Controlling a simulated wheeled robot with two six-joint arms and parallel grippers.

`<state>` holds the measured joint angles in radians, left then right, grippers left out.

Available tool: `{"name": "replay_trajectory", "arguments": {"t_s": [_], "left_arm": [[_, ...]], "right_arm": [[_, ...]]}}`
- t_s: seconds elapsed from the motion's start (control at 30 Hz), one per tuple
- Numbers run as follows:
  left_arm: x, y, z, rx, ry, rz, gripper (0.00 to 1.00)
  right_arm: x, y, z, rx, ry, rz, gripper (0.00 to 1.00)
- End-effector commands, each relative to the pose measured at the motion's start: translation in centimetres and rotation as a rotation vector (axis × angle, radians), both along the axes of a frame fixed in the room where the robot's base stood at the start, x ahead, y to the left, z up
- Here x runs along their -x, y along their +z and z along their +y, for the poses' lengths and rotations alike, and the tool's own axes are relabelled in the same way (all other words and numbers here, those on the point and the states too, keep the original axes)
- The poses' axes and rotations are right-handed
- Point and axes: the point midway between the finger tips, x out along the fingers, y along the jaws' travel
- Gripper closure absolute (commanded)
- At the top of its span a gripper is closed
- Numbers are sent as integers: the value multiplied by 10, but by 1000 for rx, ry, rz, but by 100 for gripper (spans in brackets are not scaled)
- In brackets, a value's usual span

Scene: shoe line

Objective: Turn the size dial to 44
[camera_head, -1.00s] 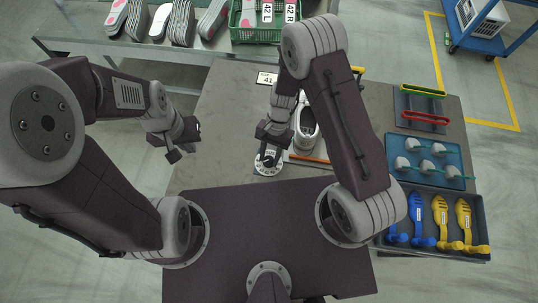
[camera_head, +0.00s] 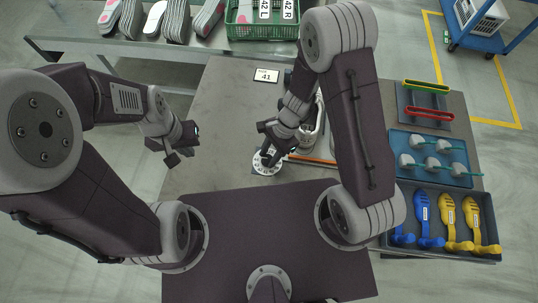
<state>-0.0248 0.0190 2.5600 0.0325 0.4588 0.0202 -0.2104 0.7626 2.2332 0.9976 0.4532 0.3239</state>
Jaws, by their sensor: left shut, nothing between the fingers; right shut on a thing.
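The size dial (camera_head: 266,167) is a round white disc with dark marks around its rim, lying on the grey table (camera_head: 217,110). My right gripper (camera_head: 268,156) is over the dial and shut on its knob; the gripper hides the knob and part of the far rim. The dial's numbers are too small to read. A small card (camera_head: 266,76) reading 41 stands further back on the table. My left gripper (camera_head: 179,155) is shut and empty, left of the dial and apart from it.
A shoe (camera_head: 309,137) is partly hidden behind my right arm. An orange stick (camera_head: 312,159) lies right of the dial. A blue tray (camera_head: 440,146) and a dark tray of blue and yellow pieces (camera_head: 408,191) are at right. A green crate (camera_head: 283,30) is on the back bench.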

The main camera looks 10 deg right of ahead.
Motion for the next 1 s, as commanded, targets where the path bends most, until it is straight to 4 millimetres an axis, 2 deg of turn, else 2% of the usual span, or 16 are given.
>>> {"name": "replay_trajectory", "arguments": {"t_s": [0.4,0.43,0.5,0.83,1.0], "left_arm": [[0,-1,0,0,0,0,100],[0,-1,0,0,0,0,100],[0,-1,0,0,0,0,100],[0,1,0,0,0,0,100],[0,18,0,0,0,0,100]], "right_arm": [[1,0,0,0,-6,2,100],[1,0,0,0,-6,2,62],[1,0,0,0,-6,2,43],[0,3,-1,-1,-5,1,43],[-7,36,-11,-2,-7,-4,43]]}}
